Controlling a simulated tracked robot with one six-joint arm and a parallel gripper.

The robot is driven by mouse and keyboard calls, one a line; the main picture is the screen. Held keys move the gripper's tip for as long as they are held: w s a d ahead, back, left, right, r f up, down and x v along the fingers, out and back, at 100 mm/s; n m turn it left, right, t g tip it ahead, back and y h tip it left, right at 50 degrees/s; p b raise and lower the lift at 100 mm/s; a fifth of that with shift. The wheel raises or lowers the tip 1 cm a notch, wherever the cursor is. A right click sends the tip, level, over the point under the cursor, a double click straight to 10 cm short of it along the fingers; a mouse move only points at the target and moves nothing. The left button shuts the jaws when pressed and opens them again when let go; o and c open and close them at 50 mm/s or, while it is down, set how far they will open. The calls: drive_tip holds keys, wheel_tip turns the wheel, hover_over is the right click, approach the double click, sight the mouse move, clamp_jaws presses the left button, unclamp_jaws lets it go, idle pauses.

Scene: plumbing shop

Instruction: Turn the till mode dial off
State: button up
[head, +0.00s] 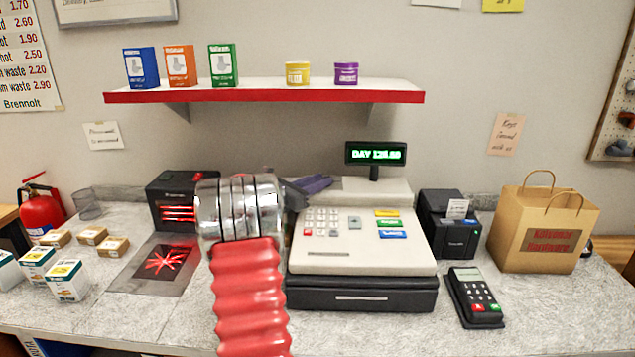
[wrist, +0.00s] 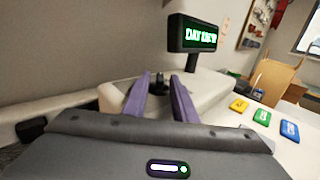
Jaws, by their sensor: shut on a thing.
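The till (head: 365,240) stands on the counter, with its green-lit display (head: 375,154) on a post at the back; the lit text starts with "DAY". My gripper (head: 316,183) is at the till's back left, its purple fingers partly hidden behind my arm in the head view. In the wrist view my gripper (wrist: 158,84) points at the raised back of the till (wrist: 205,88). Its fingers are closed on a small dark knob, the mode dial (wrist: 158,77), which shows between the tips. The dial's markings and pointer cannot be read. The dial is hidden in the head view.
A black receipt printer (head: 448,225), a card terminal (head: 475,297) and a paper bag (head: 543,225) stand to the right. A black scanner (head: 180,200) and small boxes (head: 68,280) are to the left. A red-edged shelf (head: 265,97) hangs above.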

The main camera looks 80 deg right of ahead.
drive_tip(key=shift+s+a+f+n+t+h, duration=0.15)
drive_tip(key=shift+n+t+h, duration=0.3)
drive_tip(key=shift+n+t, duration=0.6)
drive_tip(key=shift+s+r+n+t+h, duration=0.1)
drive_tip(key=shift+s+n+t+h, duration=0.45)
drive_tip(key=shift+t, duration=0.95)
drive_tip(key=shift+w+a+f+n+t+h, duration=0.1)
drive_tip(key=shift+n+t+h, duration=0.2)
drive_tip(key=shift+n+t, duration=0.85)
drive_tip(key=shift+t, duration=0.6)
drive_tip(key=o, duration=0.6)
drive_tip(key=shift+d, duration=0.1)
drive_tip(key=shift+o, duration=0.2)
drive_tip(key=a, duration=1.4)
drive_tip(key=shift+w, duration=0.2)
